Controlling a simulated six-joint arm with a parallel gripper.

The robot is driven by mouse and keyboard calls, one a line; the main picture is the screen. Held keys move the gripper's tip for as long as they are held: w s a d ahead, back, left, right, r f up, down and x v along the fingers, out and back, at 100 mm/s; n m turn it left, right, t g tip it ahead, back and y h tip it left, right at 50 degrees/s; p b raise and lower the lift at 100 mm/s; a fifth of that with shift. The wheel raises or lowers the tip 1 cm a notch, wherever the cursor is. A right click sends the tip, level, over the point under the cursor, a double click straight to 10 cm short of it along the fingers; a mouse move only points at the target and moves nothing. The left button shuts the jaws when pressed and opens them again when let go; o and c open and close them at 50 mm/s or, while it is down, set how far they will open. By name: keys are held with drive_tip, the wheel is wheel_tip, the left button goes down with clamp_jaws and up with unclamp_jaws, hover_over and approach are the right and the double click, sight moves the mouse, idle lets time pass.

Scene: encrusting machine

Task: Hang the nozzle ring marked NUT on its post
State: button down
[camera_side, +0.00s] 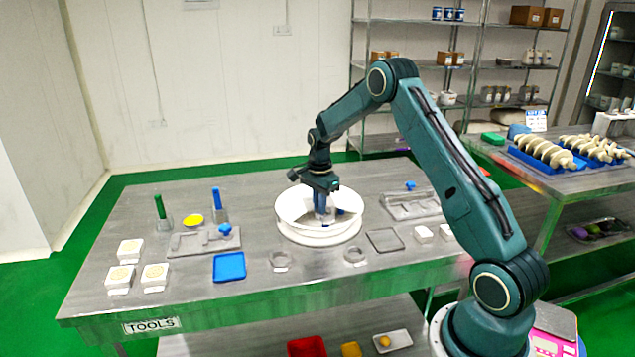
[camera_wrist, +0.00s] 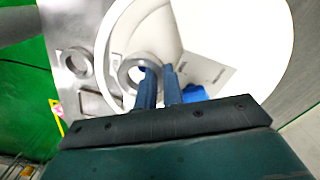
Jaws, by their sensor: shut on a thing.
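My gripper (camera_side: 322,218) is low over a round white dish-like fixture (camera_side: 287,232) at the middle of the table. In the wrist view its two blue fingers (camera_wrist: 161,72) are shut on the wall of a grey ring (camera_wrist: 126,74). One finger shows inside the ring's hole and the other outside it. The ring is over the white fixture (camera_wrist: 265,25); I cannot tell whether it touches it. No NUT marking is readable on the ring. White panels with small dark labels (camera_wrist: 212,72) show inside the fixture. I cannot make out a post.
Two grey rings (camera_side: 279,260) (camera_side: 354,254) lie near the table's front edge. A blue tray (camera_side: 229,267), white blocks (camera_side: 130,250) and a grey tool tray (camera_side: 190,242) are at left. Another grey tray (camera_side: 408,206) is at right. A small blue piece (camera_wrist: 196,94) is beside my fingers.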

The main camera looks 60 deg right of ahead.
drive_tip(key=shift+f, duration=1.35)
idle(1.4)
drive_tip(key=shift+f, duration=0.55)
idle(0.6)
